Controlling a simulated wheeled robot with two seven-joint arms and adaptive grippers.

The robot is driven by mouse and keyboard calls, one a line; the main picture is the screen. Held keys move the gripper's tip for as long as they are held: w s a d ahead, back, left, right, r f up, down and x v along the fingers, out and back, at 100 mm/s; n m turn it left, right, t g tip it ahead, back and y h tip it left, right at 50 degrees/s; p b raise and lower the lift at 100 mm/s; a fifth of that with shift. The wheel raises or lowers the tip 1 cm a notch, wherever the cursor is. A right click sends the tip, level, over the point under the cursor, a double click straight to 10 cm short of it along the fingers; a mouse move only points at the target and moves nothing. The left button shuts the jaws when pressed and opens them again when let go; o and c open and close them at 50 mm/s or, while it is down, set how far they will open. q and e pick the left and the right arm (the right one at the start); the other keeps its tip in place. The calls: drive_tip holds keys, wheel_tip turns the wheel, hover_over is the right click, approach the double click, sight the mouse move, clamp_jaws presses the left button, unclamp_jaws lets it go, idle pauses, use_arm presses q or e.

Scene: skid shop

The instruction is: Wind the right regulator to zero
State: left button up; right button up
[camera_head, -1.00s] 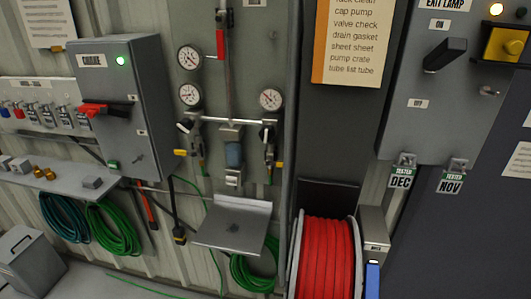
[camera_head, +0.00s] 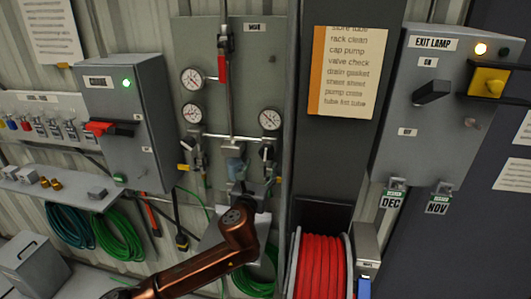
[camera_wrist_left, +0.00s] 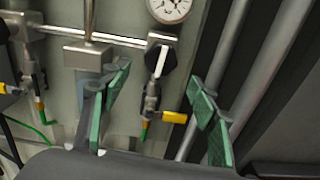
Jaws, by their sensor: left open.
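The right regulator (camera_head: 268,151) is on the grey panel, below the right-hand gauge (camera_head: 269,119). In the left wrist view, its black knob with a white bar (camera_wrist_left: 160,60) sits just beyond and between my fingertips, apart from them. My left gripper (camera_head: 253,184) is in front of the panel, a little below the right regulator. In the left wrist view, its two green-padded fingers (camera_wrist_left: 160,82) are spread open with nothing between them. The right gripper is not in view. The gauge's lower part (camera_wrist_left: 171,8) shows at the top of the left wrist view; its reading is too small to tell.
The left regulator (camera_head: 193,145) is on the same panel, with gauges above it. A yellow-handled valve (camera_wrist_left: 175,117) is below the right regulator. A dark post stands to the right, with a red hose reel (camera_head: 320,265) below it. A grey box with a red handle (camera_head: 108,128) is at left.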

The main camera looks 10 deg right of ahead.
sight(265, 156)
use_arm(q)
drive_tip(key=shift+p+x, duration=1.05)
drive_tip(key=shift+x, duration=2.8)
drive_tip(key=shift+r, duration=0.15)
drive_tip(key=shift+c, duration=0.7)
drive_tip(key=c, duration=1)
